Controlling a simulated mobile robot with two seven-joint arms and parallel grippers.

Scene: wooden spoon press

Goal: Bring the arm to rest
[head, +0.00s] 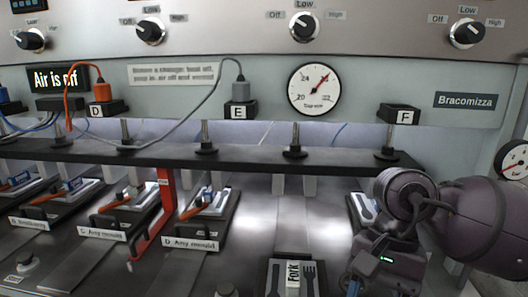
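My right arm comes in from the right, and its gripper (352,284) points down at the lower right, above the press bed. Its fingertips are small and partly cut off by the bottom edge, so I cannot tell whether they are open or shut, or whether they hold anything. My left arm and gripper are out of the picture. A mould plate marked Fork (292,278) lies at the bottom edge, left of the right gripper and apart from it. Another mould with a spoon shape (362,210) sits behind the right arm, which partly hides it.
A black crossbar (230,158) with rods spans the press. Moulds (203,219) sit at the left, with a red lever (150,228) between two. A grey cable (190,118) reaches socket E. The sign (58,77) reads "Air is off". Bare bed (300,220) lies mid-right.

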